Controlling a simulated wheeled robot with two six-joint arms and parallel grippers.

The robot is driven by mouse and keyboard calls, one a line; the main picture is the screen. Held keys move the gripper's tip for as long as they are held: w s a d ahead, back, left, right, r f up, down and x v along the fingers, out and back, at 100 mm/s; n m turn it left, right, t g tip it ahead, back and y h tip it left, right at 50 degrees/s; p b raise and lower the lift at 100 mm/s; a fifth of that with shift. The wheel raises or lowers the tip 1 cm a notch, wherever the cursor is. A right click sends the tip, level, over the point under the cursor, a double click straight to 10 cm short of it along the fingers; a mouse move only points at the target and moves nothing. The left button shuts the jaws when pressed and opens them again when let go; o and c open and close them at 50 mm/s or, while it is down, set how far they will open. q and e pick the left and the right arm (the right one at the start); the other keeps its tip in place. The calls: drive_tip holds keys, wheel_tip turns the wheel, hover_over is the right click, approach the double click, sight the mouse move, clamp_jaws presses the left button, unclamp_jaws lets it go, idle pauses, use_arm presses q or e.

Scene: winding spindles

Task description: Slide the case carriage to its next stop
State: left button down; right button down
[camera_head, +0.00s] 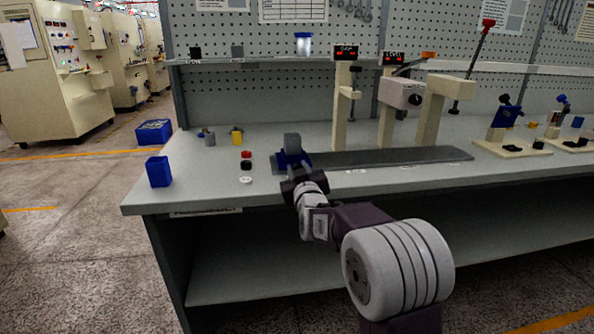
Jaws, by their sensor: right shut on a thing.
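The case carriage (281,158) is a small blue block at the left end of a dark grey track (400,156) on the workbench. A grey case (292,142) stands upright on it. My right gripper (296,172) reaches in from the front and is shut on the near side of the carriage. The gripper hides part of the carriage, and its fingertips are hard to make out. My left gripper is not in view.
Cream posts with displays (345,100) and a boxy press head (401,94) stand along the track's back edge. The track right of the carriage is clear.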

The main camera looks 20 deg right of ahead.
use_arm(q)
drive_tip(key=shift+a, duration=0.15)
use_arm(e)
drive_tip(key=shift+a+f, duration=0.1)
drive_tip(key=shift+a, duration=0.05)
drive_tip(key=c, duration=1.1)
unclamp_jaws()
drive_tip(key=shift+w+a, duration=0.1)
drive_tip(key=shift+a, duration=0.1)
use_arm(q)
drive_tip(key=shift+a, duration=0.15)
use_arm(e)
drive_tip(key=shift+d, duration=0.1)
drive_tip(key=shift+s, duration=0.45)
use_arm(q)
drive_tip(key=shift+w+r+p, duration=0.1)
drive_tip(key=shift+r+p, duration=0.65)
use_arm(e)
drive_tip(key=v, duration=0.8)
